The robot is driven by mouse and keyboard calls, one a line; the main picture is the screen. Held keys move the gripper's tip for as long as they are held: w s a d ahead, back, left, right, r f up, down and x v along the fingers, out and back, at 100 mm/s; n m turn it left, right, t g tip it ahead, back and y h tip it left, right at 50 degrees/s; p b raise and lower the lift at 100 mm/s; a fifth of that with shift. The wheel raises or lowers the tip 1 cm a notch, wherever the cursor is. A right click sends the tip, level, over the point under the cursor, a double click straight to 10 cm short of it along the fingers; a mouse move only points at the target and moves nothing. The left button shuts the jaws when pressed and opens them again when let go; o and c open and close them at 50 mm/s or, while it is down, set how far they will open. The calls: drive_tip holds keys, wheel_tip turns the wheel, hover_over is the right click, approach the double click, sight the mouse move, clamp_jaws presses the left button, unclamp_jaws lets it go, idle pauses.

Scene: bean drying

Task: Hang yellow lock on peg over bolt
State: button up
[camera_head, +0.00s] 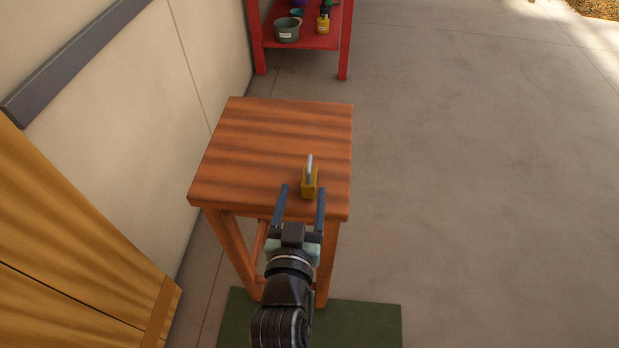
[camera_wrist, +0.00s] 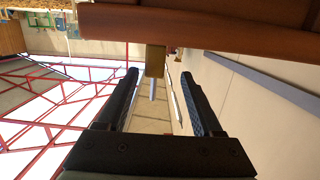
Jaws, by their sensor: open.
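The yellow lock (camera_head: 309,184) stands upright on the wooden stool-like table, near its front edge, with its grey shackle pointing up. My gripper (camera_head: 303,189) is open and empty, reaching in from the front with one finger towards each side of the lock. The wrist view is upside down. There the lock (camera_wrist: 155,62) shows ahead, between the lines of the two fingers, with its shackle hanging down in the picture. I cannot tell whether the fingertips reach alongside the lock's body. No peg or bolt can be made out in either view.
The wooden table (camera_head: 255,140) is otherwise bare. A yellow wooden panel (camera_head: 60,260) stands at the lower left beside a pale wall with a grey rail (camera_head: 70,60). A red shelf (camera_head: 300,40) with pots is at the back. Open floor (camera_head: 480,180) lies to the right.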

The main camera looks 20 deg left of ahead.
sight(308, 188)
drive_tip(key=shift+d+x, duration=0.15)
drive_tip(key=shift+x, duration=1.2)
drive_tip(key=shift+d+x, duration=0.2)
drive_tip(key=shift+x, duration=1.2)
drive_tip(key=shift+w+r, duration=0.1)
clamp_jaws()
